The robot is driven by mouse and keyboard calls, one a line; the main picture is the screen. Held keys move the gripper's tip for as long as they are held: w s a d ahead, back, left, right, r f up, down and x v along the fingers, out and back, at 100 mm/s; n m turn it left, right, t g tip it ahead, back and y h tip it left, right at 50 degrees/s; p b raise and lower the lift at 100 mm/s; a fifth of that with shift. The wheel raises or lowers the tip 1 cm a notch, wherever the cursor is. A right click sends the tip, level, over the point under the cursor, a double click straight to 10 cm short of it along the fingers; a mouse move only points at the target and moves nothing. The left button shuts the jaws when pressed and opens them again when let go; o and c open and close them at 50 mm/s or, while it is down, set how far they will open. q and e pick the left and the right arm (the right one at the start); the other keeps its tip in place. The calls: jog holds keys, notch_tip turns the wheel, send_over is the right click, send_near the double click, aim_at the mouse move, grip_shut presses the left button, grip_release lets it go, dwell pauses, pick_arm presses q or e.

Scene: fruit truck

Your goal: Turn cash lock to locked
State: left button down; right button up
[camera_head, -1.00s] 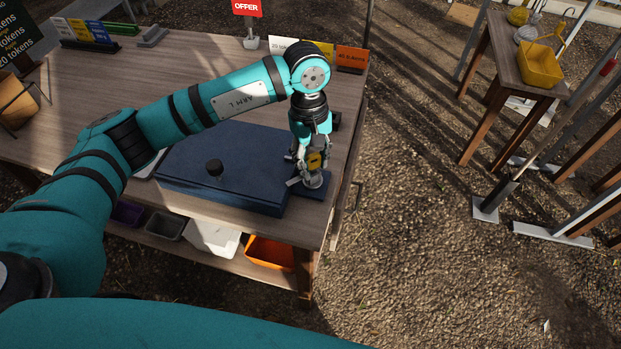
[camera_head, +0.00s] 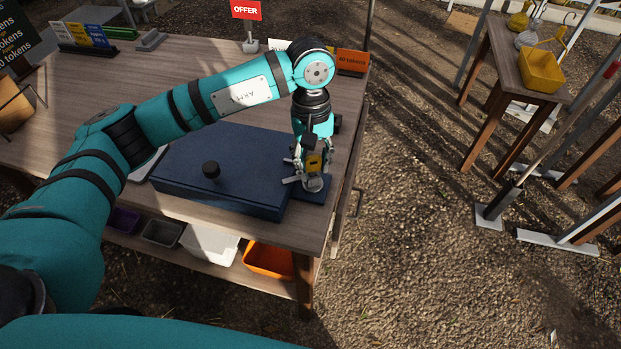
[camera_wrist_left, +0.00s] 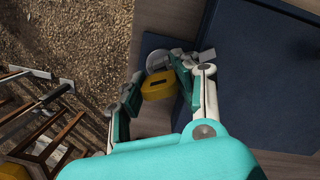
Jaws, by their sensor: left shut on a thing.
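The cash lock (camera_head: 313,184) is a silver round part on a small dark blue plate (camera_head: 309,196) at the right end of the navy cash box (camera_head: 225,165). A yellow piece (camera_head: 315,162) with a dark slot sits against it. In the left wrist view, the silver part (camera_wrist_left: 158,62) and yellow piece (camera_wrist_left: 158,87) show between the fingers. My left gripper (camera_head: 312,178) points down over the plate and is shut on the cash lock. The fingers hide part of it, and I cannot tell its exact turn position. My right gripper is not in view.
The wooden counter (camera_head: 90,95) has bins below, including an orange one (camera_head: 268,258). Small price signs (camera_head: 352,61) stand at the back edge. Gravel lies open to the right, before a side table with a yellow basket (camera_head: 541,70).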

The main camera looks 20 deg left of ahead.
pick_arm(q)
jog(key=shift+f+m+b, duration=0.15)
jog(key=shift+m+b, duration=1.55)
jog(key=shift+m+y+b, duration=0.3)
jog(key=shift+m+b, duration=0.65)
jog(key=shift+m, duration=0.15)
jog(key=shift+m+b, duration=0.45)
jog(key=shift+m, duration=0.05)
jog(key=c, duration=0.9)
grip_release()
